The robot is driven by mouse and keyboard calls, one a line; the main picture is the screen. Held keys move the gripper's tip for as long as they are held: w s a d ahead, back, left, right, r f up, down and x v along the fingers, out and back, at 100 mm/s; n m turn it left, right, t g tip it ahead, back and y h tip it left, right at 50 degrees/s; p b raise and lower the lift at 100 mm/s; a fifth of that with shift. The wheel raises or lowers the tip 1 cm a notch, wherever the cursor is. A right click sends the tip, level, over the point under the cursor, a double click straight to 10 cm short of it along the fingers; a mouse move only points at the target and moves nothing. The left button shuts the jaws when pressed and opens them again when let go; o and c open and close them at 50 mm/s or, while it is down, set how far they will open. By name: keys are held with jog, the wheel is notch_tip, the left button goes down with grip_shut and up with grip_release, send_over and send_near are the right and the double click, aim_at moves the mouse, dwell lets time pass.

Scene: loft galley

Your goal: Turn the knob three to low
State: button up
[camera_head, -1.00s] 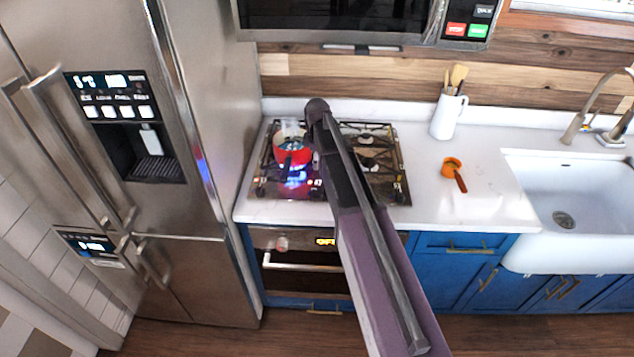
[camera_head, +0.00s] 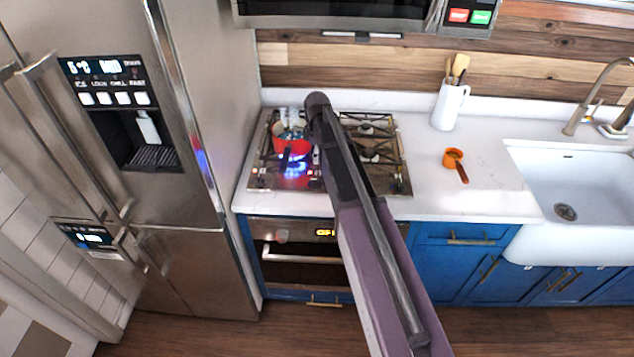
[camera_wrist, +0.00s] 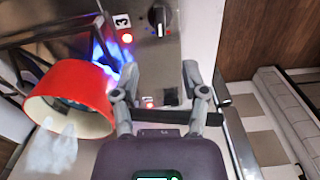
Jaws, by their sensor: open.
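In the wrist view a black round knob with a white pointer line (camera_wrist: 160,18) sits on the steel stove panel. A small label that appears to read 3 (camera_wrist: 122,20) and a lit red light (camera_wrist: 127,38) are beside it. My gripper (camera_wrist: 160,72) is open and empty, with its fingers spread and the tips pointing toward that knob, short of it in the picture. A second label, seemingly 1, and red light (camera_wrist: 149,104) show between the fingers, with a dark part beside them. In the head view my arm hides the gripper and knobs.
A red pot (camera_head: 292,145) giving off white steam stands over a blue flame (camera_head: 296,171) on the stove; it is close to my left finger in the wrist view (camera_wrist: 72,92). The fridge (camera_head: 190,260) is left of the stove. An orange ladle (camera_head: 454,157) lies on the counter.

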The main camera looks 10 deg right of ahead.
aim_at(317, 179)
jog(key=shift+f+b, duration=5.5)
jog(key=shift+f, duration=0.3)
jog(key=shift+c, duration=0.2)
grip_shut()
